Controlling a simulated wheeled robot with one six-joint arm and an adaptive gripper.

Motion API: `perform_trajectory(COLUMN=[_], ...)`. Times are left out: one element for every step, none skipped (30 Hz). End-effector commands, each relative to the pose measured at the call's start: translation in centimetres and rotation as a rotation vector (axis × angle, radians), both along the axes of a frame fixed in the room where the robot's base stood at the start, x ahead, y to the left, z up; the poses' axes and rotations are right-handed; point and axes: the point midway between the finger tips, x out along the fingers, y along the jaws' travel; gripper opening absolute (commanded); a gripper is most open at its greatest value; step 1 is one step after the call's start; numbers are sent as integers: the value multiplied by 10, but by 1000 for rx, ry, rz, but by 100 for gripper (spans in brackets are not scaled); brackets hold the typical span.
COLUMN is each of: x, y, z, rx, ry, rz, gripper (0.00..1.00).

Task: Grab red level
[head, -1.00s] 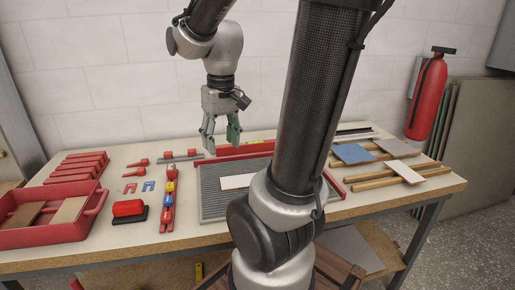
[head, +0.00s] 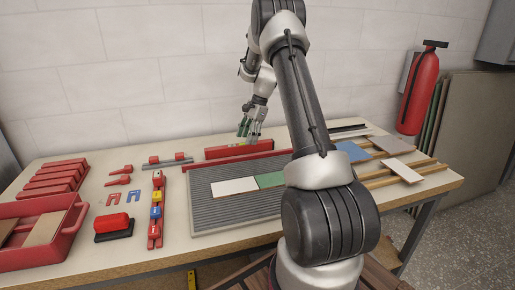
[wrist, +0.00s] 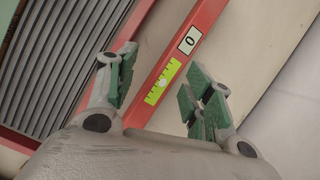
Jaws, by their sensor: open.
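The red level (head: 225,152) lies on the workbench behind the ribbed grey tray in the head view. I cannot tell the exact height gap. My arm hides part of the bench to the right.
The ribbed tray (head: 207,209) holds a white tile (head: 234,186) and a green tile (head: 270,180). Tiles on wooden rails (head: 432,172) lie to the right. A red-and-blue-yellow row (head: 156,210), a red-handled block (head: 113,224) and a red bin (head: 62,245) are left.

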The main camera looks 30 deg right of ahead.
Motion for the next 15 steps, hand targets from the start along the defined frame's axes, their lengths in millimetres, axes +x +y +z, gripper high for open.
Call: perform_trajectory(x=[11,16,19,20,19,19,18,18,18,18,18,19,19,19,20], y=[-1,0,1,2,3,4,4,4,5,6,7,9,10,11,13], z=[11,15,18,18,18,18,18,18,16,15,12,8,4,1,-3], rx=[6,14,24,31,37,43,45,47,48,49,50,50,50,50,50], ry=[-10,-7,3,14,26,39,48,55,62,66,69,70,70,70,70], rz=[-57,-96,-144,-176,-204,-236,-255,-270,-287,-294,-299,-302,-302,-302,-301], gripper=[52,52,52,52,52,52,52,52,52,52,52,52,52,52,52])
